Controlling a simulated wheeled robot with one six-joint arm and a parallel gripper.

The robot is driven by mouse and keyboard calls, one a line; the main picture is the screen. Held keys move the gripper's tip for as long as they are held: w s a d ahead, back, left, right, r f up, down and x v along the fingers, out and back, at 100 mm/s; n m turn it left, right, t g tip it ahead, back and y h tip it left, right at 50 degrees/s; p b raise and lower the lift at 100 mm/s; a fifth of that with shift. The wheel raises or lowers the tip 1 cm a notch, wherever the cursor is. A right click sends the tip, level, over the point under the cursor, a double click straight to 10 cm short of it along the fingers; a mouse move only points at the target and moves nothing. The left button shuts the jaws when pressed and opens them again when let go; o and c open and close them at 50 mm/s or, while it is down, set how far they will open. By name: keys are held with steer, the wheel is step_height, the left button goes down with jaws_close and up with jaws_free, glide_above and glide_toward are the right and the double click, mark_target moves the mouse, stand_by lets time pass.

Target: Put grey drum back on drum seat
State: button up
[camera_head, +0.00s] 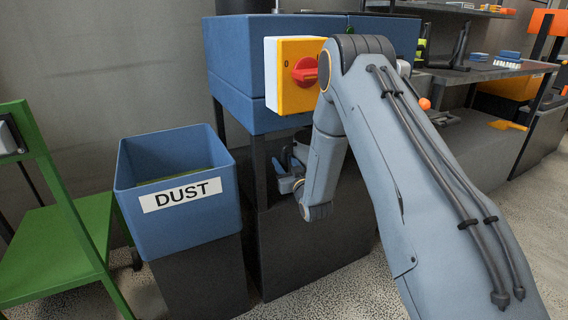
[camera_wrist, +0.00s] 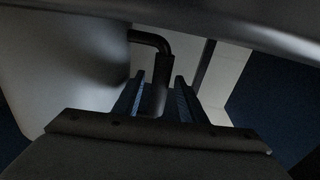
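In the wrist view, a large pale grey rounded surface (camera_wrist: 65,75) fills the left side. It looks like the grey drum, seen very close and only in part. A black bent handle (camera_wrist: 155,42) stands out by its right side and turns down between the two fingers of my gripper (camera_wrist: 160,92). I cannot tell whether the fingers press on the handle. In the head view, my gripper (camera_head: 287,178) reaches into the dark space under the blue cabinet. The drum and drum seat cannot be made out there; my arm covers part of that space.
The blue cabinet (camera_head: 237,65) carries a yellow box with a red rotary switch (camera_head: 304,71). A blue DUST bin (camera_head: 172,215) stands left of my gripper, with a green frame (camera_head: 60,190) beyond it. A workbench (camera_head: 490,72) is at the right. Speckled floor shows in front.

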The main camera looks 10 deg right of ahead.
steer(key=shift+r, duration=0.15)
steer(key=s, duration=0.4)
steer(key=s+d+p, duration=0.1)
steer(key=s, duration=0.3)
steer(key=s+d+p, duration=0.1)
steer(key=s, duration=0.2)
steer(key=shift+s+d+f, duration=0.2)
steer(key=shift+s+f, duration=0.05)
steer(key=shift+s, duration=0.15)
